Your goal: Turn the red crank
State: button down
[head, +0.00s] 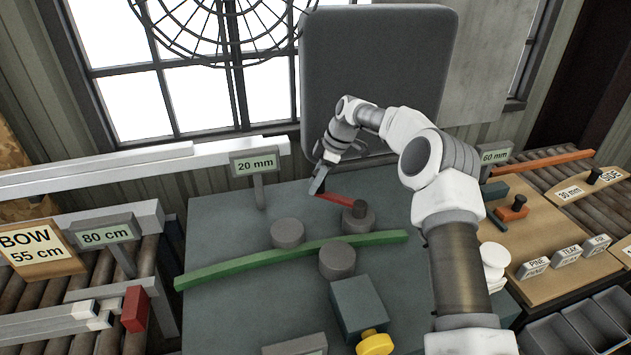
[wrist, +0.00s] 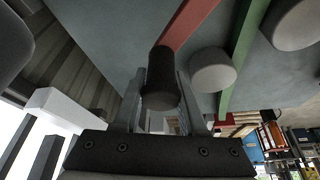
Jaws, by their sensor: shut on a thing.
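The red crank's bar (head: 336,198) slants from my gripper (head: 318,184) at upper left to a grey round hub (head: 358,220) with a dark cap on the teal table. In the wrist view, the red bar (wrist: 188,27) runs up from a black upright handle (wrist: 161,78). My gripper (wrist: 159,92) has one finger on each side of this handle and is shut on it. In the head view, the handle is hidden by my gripper.
A curved green strip (head: 290,257) crosses the table past two grey round blocks (head: 288,233) (head: 337,260). A "20 mm" sign (head: 255,163) stands left of my gripper. A teal block (head: 358,303) with a yellow knob (head: 374,342) is in front. A large grey panel (head: 375,70) stands behind.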

jog(key=shift+c, duration=2.3)
grip_release()
jog(key=shift+r, duration=0.1)
jog(key=p+v, duration=0.1)
jog(key=v, duration=1.6)
jog(key=shift+r, duration=0.15)
